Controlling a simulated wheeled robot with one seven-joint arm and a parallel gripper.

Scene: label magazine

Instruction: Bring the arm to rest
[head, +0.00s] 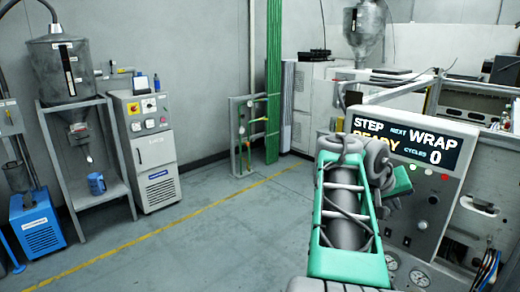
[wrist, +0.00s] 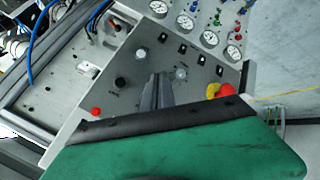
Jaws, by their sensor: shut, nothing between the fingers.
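My arm (head: 345,205), green and grey with cables, reaches forward at the right of the head view, in front of the machine's control panel (head: 455,190). My gripper's fingers (wrist: 156,90) show in the wrist view, shut and empty, over the panel face with its knobs and buttons. I cannot tell how close the fingertips are to the panel. In the head view the fingers are hidden behind the arm.
The panel display (head: 415,140) reads STEP READY, NEXT WRAP, CYCLES 0. In the wrist view a red button (wrist: 226,90) and gauges (wrist: 208,38) sit near the fingers. A hopper stand (head: 75,100) and grey cabinet (head: 148,160) stand at left. The middle floor is clear.

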